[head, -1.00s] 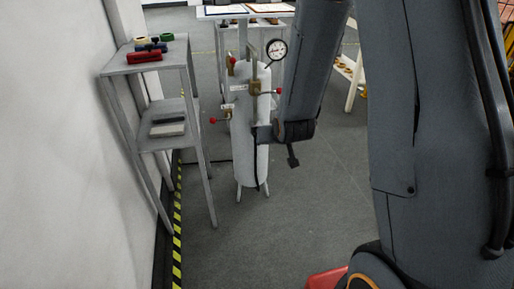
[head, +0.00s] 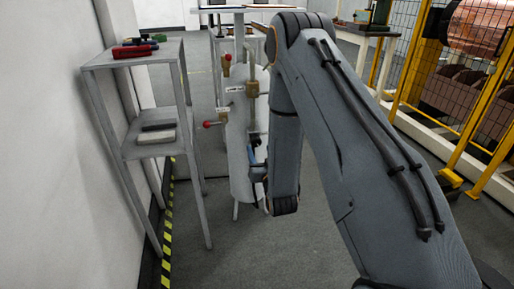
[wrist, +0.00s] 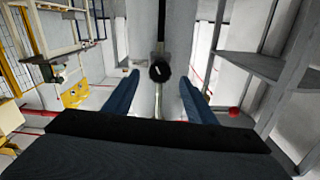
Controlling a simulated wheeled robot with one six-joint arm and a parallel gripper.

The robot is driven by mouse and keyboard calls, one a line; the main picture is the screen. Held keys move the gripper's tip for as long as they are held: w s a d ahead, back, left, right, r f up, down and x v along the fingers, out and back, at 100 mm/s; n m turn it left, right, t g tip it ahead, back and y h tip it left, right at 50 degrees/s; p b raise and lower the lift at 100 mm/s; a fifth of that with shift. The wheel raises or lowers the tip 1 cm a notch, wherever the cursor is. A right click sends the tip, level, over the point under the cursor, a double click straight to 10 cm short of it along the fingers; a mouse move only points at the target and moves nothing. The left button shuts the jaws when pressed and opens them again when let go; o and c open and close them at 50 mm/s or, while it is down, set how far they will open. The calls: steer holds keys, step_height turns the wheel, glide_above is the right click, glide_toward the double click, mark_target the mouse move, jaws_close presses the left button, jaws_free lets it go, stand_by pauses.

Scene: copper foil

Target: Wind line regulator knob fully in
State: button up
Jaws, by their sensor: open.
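A black round knob (wrist: 161,71) with a white mark on its face shows in the wrist view, in front of a pale upright cylinder. I take it for the regulator knob. My gripper (wrist: 160,77) is open, with one blue finger on each side of the knob in the picture; I cannot tell whether the tips reach around it. In the head view my gripper (head: 258,162) is at the front of the white cylinder (head: 238,170), low under the brass fittings (head: 252,89). The knob cannot be made out in the head view.
A red-tipped valve handle (head: 208,125) sticks out left of the cylinder. A grey shelf stand (head: 120,60) with small items stands close on the left. A yellow mesh fence (head: 468,100) is at right. A table (head: 228,10) stands behind the cylinder.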

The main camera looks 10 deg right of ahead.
mark_target(257, 144)
steer(key=shift+w, duration=2.3)
steer(key=c, duration=1)
